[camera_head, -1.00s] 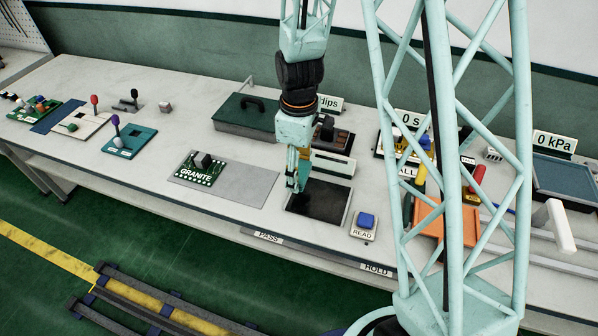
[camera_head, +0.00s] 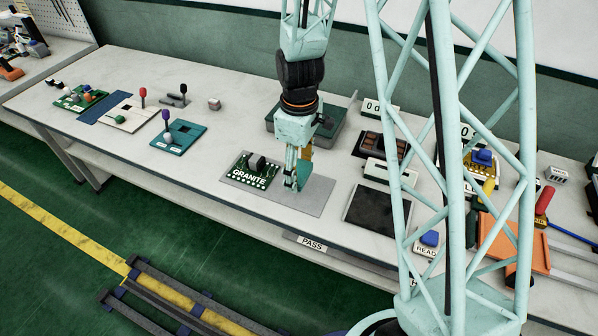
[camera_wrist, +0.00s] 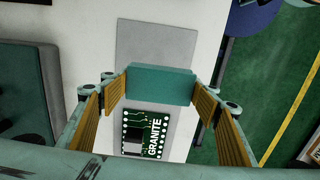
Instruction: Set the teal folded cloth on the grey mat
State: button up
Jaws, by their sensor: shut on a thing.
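The teal folded cloth (camera_wrist: 160,85) is held between the two finger pads of my gripper (camera_wrist: 162,92) in the wrist view. It also shows as a small teal patch (camera_head: 303,175) at the fingertips in the head view, partly hidden by the fingers. My gripper (camera_head: 297,184) is shut on it, over the bare right part of the grey mat (camera_head: 314,200). In the wrist view the mat (camera_wrist: 155,42) shows beyond the cloth. I cannot tell whether the cloth touches the mat.
A green GRANITE board (camera_head: 246,172) occupies the mat's left part, close to my gripper. A dark plate (camera_head: 377,213) lies to the right. A green lidded box (camera_head: 334,133) stands behind. A teal block (camera_head: 178,136) with a knob is farther left. The PASS label (camera_head: 312,244) marks the front edge.

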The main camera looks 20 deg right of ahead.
jog(key=shift+w+a, duration=0.2)
jog(key=shift+a, duration=0.2)
dwell(0.3)
jog(key=shift+f+b, duration=2.3)
jog(key=shift+f, duration=0.7)
jog(key=shift+f+b, duration=0.35)
jog(key=shift+f, duration=0.2)
jog(key=o, duration=0.9)
jog(key=shift+r, duration=0.2)
jog(key=shift+r, duration=5.85)
